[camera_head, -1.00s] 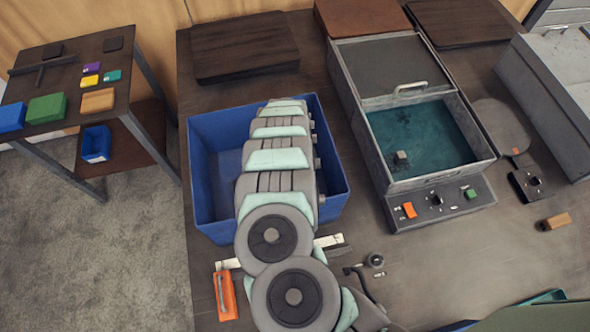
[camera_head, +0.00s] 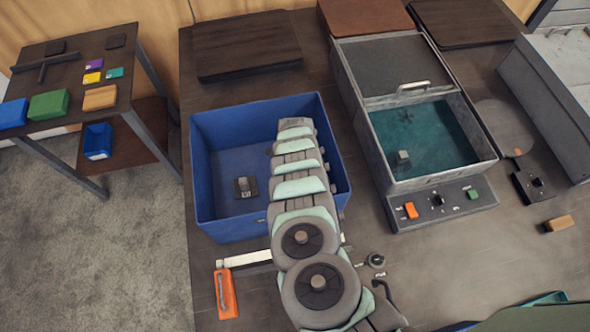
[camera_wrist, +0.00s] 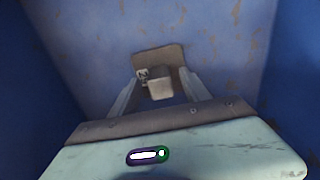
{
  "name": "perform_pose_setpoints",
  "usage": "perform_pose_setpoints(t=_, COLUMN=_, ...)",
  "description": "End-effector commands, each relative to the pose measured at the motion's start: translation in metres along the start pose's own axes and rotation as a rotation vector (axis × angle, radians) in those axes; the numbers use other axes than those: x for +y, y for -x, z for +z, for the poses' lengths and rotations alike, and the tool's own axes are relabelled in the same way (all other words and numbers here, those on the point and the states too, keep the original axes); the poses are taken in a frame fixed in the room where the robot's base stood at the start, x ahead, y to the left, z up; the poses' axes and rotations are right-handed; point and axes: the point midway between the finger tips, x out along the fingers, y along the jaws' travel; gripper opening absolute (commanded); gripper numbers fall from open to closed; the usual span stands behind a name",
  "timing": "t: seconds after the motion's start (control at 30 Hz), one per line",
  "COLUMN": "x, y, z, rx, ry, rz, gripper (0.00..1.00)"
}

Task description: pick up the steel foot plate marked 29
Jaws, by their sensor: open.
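The steel foot plate (camera_head: 246,187) lies on the floor of the blue bin, as a small square base with a grey raised block on it. In the head view my arm reaches over the bin's right part and the fingers are hidden.
The blue bin (camera_head: 203,165) has high walls close around my gripper. To its right stands a grey tank (camera_head: 450,178) with a teal interior and a small grey block (camera_head: 403,157) inside. An orange tool (camera_head: 226,293) lies in front of the bin.

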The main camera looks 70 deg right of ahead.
Motion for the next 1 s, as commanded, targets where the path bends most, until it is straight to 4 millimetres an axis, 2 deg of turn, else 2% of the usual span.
perform_pose_setpoints(t=0.2, x=-0.0004, y=0.0002, z=-0.0003, rx=0.000, ry=-0.001, rz=-0.001, gripper=0.55)
perform_pose_setpoints(t=0.87, x=-0.0003, y=0.0001, z=-0.0006, rx=0.001, ry=-0.001, rz=-0.001, gripper=0.01)
perform_pose_setpoints(t=1.0, x=-0.0003, y=0.0001, z=-0.0006, rx=0.001, ry=-0.001, rz=-0.001, gripper=0.00)
